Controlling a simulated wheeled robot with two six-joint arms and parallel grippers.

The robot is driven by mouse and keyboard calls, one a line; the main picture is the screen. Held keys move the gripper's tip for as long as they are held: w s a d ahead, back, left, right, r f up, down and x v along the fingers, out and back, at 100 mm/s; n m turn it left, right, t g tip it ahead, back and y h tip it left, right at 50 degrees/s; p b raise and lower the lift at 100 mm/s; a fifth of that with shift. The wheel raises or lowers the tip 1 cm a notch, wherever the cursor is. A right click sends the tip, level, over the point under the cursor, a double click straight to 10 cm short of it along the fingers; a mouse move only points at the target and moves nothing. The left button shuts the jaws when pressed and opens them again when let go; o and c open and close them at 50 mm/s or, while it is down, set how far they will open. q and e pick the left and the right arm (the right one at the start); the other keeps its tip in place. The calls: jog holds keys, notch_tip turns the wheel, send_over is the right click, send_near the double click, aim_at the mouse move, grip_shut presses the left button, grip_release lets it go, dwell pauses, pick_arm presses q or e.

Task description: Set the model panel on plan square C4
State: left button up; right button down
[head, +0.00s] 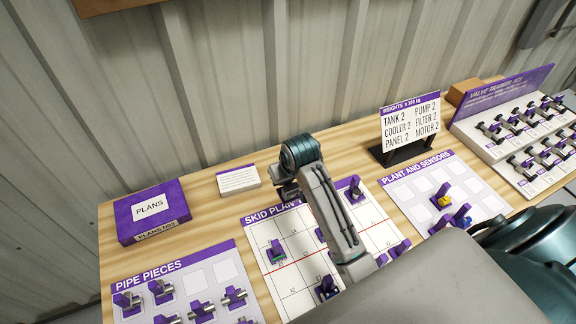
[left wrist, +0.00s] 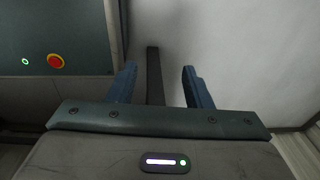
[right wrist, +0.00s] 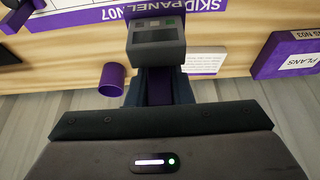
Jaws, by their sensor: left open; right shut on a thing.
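In the head view my right arm reaches over the skid plan (head: 292,286), a white gridded sheet with red lines, and the panel is hidden or too dark to tell there. The wrist is near the plan's back edge. I cannot read which square is C4. My left gripper (left wrist: 160,85) is open and empty, over the floor away from the table, and is out of the head view.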

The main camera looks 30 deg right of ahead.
aim_at(289, 183)
jog(key=shift+s+r, duration=0.1)
jog(key=shift+s, duration=0.25)
notch_tip(289, 183, down, 2)
jog(key=shift+w+d+f, duration=0.1)
jog(key=shift+w+f, duration=0.05)
jog(key=shift+f, duration=1)
jog(key=shift+f+b, duration=0.35)
jog(key=shift+f, duration=0.3)
pick_arm(q)
jog(key=shift+w+f, duration=0.1)
jog(key=shift+w, duration=0.65)
pick_arm(e)
jog(key=shift+r, duration=0.1)
jog(key=shift+p, duration=0.4)
pick_arm(q)
jog(key=shift+r, duration=0.35)
